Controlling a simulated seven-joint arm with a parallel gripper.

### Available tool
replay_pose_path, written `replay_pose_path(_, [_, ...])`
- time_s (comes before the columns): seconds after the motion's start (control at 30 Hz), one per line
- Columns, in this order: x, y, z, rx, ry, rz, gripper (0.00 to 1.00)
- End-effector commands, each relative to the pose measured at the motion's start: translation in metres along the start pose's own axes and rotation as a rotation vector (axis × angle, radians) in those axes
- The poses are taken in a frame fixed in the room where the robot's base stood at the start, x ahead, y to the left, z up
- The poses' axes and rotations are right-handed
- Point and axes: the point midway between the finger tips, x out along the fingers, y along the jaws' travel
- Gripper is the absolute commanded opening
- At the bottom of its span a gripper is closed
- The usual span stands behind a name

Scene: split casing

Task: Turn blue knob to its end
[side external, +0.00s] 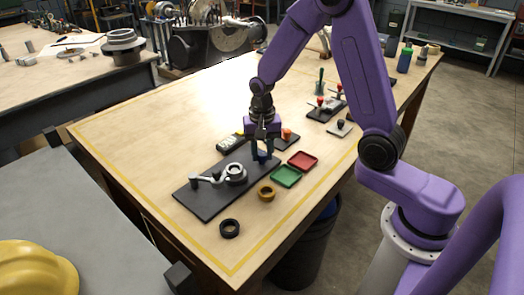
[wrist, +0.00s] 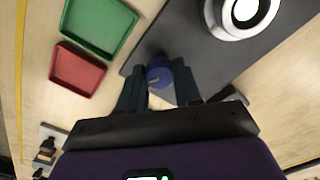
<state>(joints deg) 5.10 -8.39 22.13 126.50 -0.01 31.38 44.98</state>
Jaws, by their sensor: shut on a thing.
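The blue knob (wrist: 158,75) shows in the wrist view between my fingers, near the end of the dark base plate (wrist: 200,50). My gripper (wrist: 159,82) has a finger on each side of the knob and is shut on it. The knob's turn angle cannot be told.
On the plate stands a silver round housing (side external: 236,173) with a lever. A green tray (side external: 286,177), a red tray (side external: 302,160) and a brown ring (side external: 266,193) lie right of it. A black ring (side external: 230,228) lies in front. A meter (side external: 230,143) lies behind.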

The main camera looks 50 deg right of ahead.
Motion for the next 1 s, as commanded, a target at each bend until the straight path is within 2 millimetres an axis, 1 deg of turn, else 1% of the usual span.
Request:
replay_pose_path(0.4, [-0.001,0.0,0.0,0.006,0.0,0.0,0.03])
replay_pose_path(0.43, [-0.001,0.0,0.0,0.006,0.0,0.0,0.37])
replay_pose_path(0.47, [-0.001,0.0,0.0,0.006,0.0,0.0,0.47])
replay_pose_path(0.5, [-0.001,0.0,0.0,0.006,0.0,0.0,0.59])
replay_pose_path(0.83, [-0.002,0.0,0.0,0.006,0.001,-0.001,0.59])
replay_pose_path(0.93, [-0.007,-0.001,-0.001,0.005,0.002,-0.002,0.59])
replay_pose_path(1.0, [-0.016,-0.001,-0.001,0.005,0.004,-0.004,0.59])
